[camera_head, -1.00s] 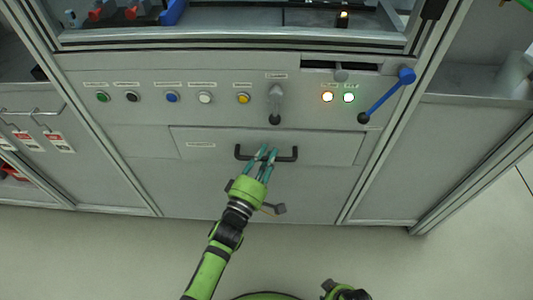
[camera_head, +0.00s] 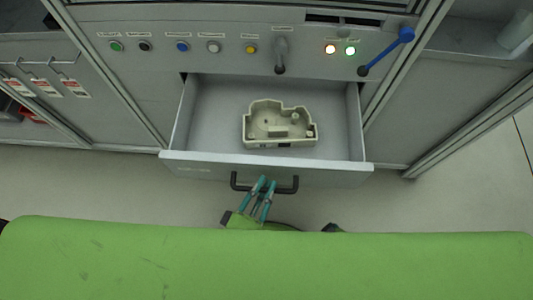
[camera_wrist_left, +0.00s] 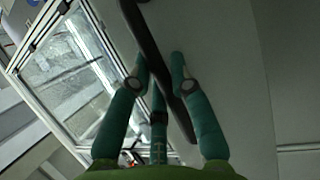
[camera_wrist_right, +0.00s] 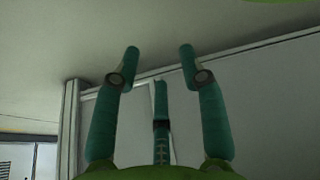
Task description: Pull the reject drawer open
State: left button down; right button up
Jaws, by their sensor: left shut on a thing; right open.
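The reject drawer (camera_head: 340,171) stands pulled out from the grey cabinet front in the head view, its inside showing. A beige moulded housing part (camera_head: 280,140) lies in it. The black bar handle (camera_head: 285,190) is on the drawer's front. My left gripper (camera_head: 265,183) is at the handle, with its teal fingers shut on it. In the left wrist view the dark handle bar (camera_wrist_left: 150,45) runs between the fingers (camera_wrist_left: 160,65). My right gripper (camera_wrist_right: 160,55) is open and empty in the right wrist view, with a grey panel beyond it.
Above the drawer are a row of coloured buttons (camera_head: 182,47), a grey lever (camera_head: 281,55), two lit lamps (camera_head: 340,50) and a blue-handled lever (camera_head: 387,50). Pale floor (camera_head: 90,185) is clear in front.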

pick_arm(q)
jog(key=shift+s+a, duration=0.1)
jog(key=shift+s, duration=2.7)
pick_arm(e)
jog(key=shift+s+d, duration=0.1)
jog(key=shift+s, duration=0.55)
pick_arm(q)
jog(key=c, duration=1.1)
grip_release()
jog(key=v, duration=1.2)
